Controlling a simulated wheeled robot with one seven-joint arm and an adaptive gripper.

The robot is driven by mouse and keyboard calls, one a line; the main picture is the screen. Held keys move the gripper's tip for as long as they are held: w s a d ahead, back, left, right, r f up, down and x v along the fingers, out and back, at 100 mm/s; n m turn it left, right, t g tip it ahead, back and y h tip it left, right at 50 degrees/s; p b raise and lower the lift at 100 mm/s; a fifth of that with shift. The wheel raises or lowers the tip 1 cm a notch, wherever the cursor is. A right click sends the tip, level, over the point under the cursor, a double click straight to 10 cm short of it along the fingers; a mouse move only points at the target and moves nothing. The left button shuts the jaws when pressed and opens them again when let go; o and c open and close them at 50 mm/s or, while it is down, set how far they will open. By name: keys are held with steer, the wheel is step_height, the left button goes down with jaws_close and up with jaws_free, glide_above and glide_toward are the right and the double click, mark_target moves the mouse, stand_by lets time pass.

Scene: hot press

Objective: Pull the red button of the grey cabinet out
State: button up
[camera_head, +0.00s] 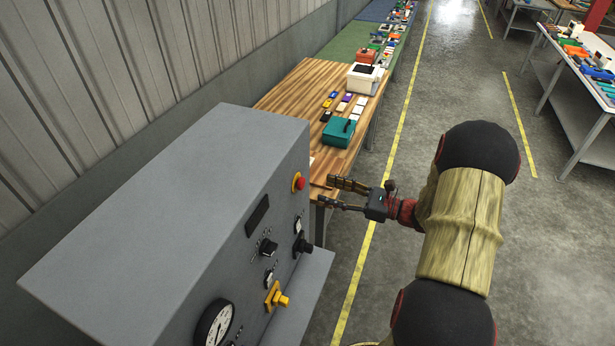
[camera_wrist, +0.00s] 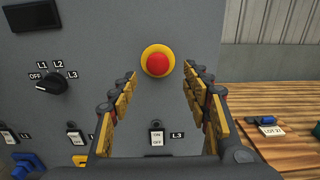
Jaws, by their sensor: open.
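The grey cabinet (camera_head: 170,200) stands at the left in the head view, its control panel facing my arm. The red button (camera_head: 299,182) sits on a yellow ring near the panel's upper far corner. In the wrist view the red button (camera_wrist: 157,64) shows head-on, a little above and between my fingertips. My gripper (camera_head: 338,195) is open and empty, its fingers pointing at the panel from the right. In the wrist view my gripper (camera_wrist: 158,82) has its fingers spread to either side of the button, and no contact shows.
The panel has a rotary switch (camera_wrist: 52,82), an ON/OFF switch (camera_wrist: 157,138), a gauge (camera_head: 214,325) and a yellow knob (camera_head: 277,297). A wooden table (camera_head: 290,92) with a teal box (camera_head: 338,132) stands behind the cabinet.

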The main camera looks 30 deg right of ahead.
mark_target(304, 183)
steer(key=p+x, duration=0.1)
steer(key=x, duration=0.7)
steer(key=shift+s+a, duration=0.1)
steer(key=shift+s, duration=0.05)
steer(key=c, duration=0.3)
jaws_close()
stand_by(0.4)
